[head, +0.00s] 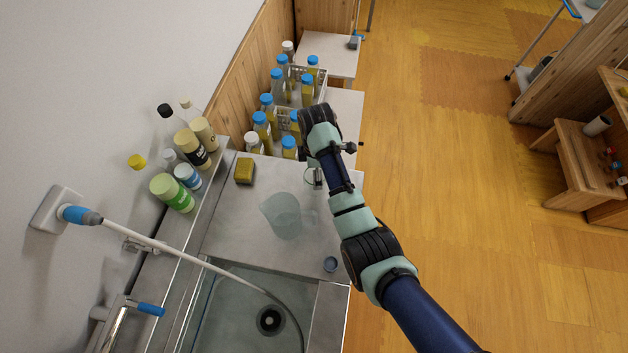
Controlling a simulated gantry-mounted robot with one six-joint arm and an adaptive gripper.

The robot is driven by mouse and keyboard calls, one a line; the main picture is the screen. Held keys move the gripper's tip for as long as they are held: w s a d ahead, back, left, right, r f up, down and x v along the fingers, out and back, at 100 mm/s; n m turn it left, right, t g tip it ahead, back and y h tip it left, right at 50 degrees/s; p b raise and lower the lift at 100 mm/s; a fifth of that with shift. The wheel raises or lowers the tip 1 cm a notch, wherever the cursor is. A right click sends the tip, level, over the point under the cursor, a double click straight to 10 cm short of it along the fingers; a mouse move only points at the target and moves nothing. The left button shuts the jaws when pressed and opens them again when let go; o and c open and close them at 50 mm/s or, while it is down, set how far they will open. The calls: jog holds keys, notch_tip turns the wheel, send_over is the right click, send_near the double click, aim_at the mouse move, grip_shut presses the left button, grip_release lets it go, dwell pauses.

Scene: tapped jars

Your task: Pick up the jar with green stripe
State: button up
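My arm reaches in from the lower right over the steel counter. My gripper (317,178) points down above the counter and is small and partly hidden by my wrist, so I cannot tell if it is open or shut. A pale round outline beside the fingers is too small to identify. A clear, bluish jar or pitcher (282,216) stands on the counter below and left of my gripper, apart from it. I cannot make out a green stripe on it.
Several blue-capped bottles of yellow liquid (267,103) stand behind my wrist, some in racks. A yellow sponge (244,171) lies at the counter's back left. A wall shelf holds several bottles, one green (171,192). The sink (240,310) and hose are in front.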

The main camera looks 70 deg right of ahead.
notch_tip(320, 180, down, 5)
jog(key=shift+w+f+b, duration=0.1)
jog(key=shift+f+b, duration=0.1)
jog(key=shift+b, duration=0.35)
jog(key=shift+c, duration=0.2)
jog(key=c, duration=1.3)
